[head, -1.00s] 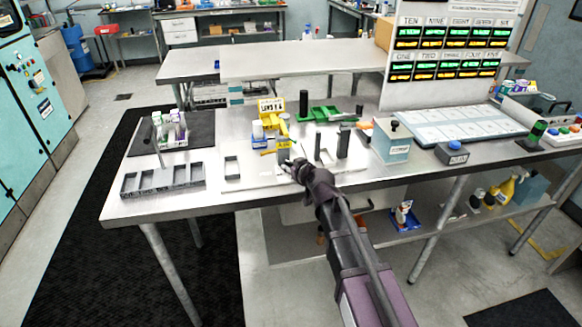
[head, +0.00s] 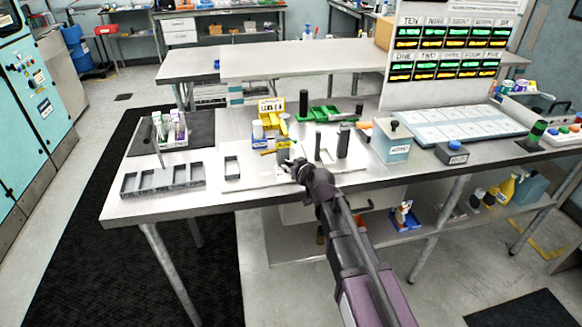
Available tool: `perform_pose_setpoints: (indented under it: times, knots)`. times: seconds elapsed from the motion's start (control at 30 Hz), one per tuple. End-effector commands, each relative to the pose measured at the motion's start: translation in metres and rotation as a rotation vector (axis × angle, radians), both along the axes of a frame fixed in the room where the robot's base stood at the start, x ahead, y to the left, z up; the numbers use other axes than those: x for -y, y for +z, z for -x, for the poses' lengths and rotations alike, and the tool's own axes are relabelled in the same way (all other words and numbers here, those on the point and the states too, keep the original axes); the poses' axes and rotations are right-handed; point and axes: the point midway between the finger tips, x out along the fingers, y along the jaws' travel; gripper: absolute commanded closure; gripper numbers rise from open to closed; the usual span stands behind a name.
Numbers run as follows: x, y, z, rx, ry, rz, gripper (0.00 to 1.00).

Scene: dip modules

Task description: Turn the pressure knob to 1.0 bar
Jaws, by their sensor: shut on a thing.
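My gripper (head: 287,163) is over the front middle of the steel workbench (head: 215,205), just in front of a small yellow station (head: 284,127) with a blue label. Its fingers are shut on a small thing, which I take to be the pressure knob. The knob is hidden by the fingers and too small to make out. I cannot read a pressure scale or pointer from here.
A grey compartment tray (head: 162,181) and a small open frame (head: 232,168) lie left. Dark upright posts (head: 343,140) stand close right of the gripper.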

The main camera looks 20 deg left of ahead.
Motion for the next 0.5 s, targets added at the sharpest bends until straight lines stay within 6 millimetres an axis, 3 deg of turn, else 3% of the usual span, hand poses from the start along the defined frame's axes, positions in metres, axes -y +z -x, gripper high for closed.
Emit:
perform_pose_setpoints:
  times: [0.07, 0.1, 0.2, 0.5]
  knots:
    - [-0.0008, 0.0003, -0.0004, -0.001, 0.0, -0.002, 1.0]
    - [-0.0008, 0.0003, -0.0004, -0.001, 0.0, -0.002, 0.56]
    - [-0.0013, 0.0003, 0.0001, 0.0, 0.001, -0.002, 0.27]
    - [-0.0008, 0.0002, 0.0002, 0.0, 0.001, -0.001, 0.25]
